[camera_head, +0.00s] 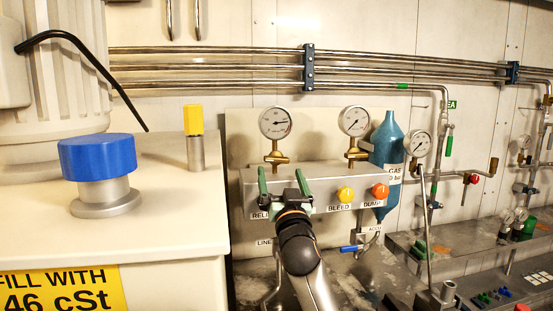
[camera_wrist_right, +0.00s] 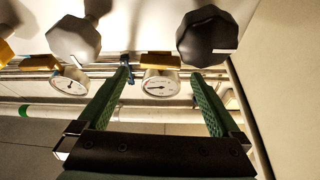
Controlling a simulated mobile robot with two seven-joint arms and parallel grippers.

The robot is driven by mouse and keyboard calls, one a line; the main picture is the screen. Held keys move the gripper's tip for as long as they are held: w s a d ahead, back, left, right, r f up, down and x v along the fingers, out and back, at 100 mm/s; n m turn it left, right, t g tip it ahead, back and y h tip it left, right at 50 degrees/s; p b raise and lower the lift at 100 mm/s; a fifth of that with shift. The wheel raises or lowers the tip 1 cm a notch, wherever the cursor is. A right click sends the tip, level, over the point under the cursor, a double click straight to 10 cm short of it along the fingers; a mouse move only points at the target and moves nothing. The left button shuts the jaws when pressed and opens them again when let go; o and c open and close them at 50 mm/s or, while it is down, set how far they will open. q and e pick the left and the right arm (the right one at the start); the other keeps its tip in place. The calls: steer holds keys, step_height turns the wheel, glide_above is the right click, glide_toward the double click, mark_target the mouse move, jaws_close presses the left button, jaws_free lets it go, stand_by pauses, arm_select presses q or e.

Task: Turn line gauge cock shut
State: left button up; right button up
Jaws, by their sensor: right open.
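Two round gauges stand on the grey panel (camera_head: 325,178) in the head view, the left gauge (camera_head: 275,122) and the right gauge (camera_head: 356,121). Under each is a brass cock, the left one (camera_head: 277,156) and the right one (camera_head: 357,153). I cannot read which is the line gauge cock. My right gripper (camera_head: 281,179) is open in front of the panel's left part, just below the left cock. In the wrist view its green fingers (camera_wrist_right: 168,90) stand apart, with a gauge (camera_wrist_right: 161,83) and a brass piece (camera_wrist_right: 160,61) seen between them. My left gripper is not in view.
A yellow BLEED knob (camera_head: 346,194) and an orange DUMP knob (camera_head: 380,191) are right of the gripper. A dark knob (camera_wrist_right: 207,37) and a grey knob (camera_wrist_right: 74,39) show close in the wrist view. A white cabinet (camera_head: 190,215) stands at left; a blue bottle (camera_head: 387,140) is behind the panel.

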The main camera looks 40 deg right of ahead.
mark_target(276, 157)
steer(key=x, duration=0.5)
steer(key=shift+w+d+r+p, duration=0.1)
steer(key=shift+w+r+p, duration=0.1)
steer(key=shift+p, duration=0.2)
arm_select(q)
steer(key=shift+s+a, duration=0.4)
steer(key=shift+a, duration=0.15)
arm_select(e)
steer(key=shift+w+d+r, duration=0.15)
steer(key=shift+w+d, duration=0.25)
steer(key=shift+w, duration=0.1)
steer(key=c, duration=1.2)
steer(key=shift+n+t+y+p, duration=0.3)
steer(key=shift+n+y+p, duration=0.2)
steer(key=shift+n+p, duration=0.3)
steer(key=shift+n, duration=0.3)
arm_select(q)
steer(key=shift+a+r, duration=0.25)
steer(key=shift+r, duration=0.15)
arm_select(e)
steer(key=o, duration=1.2)
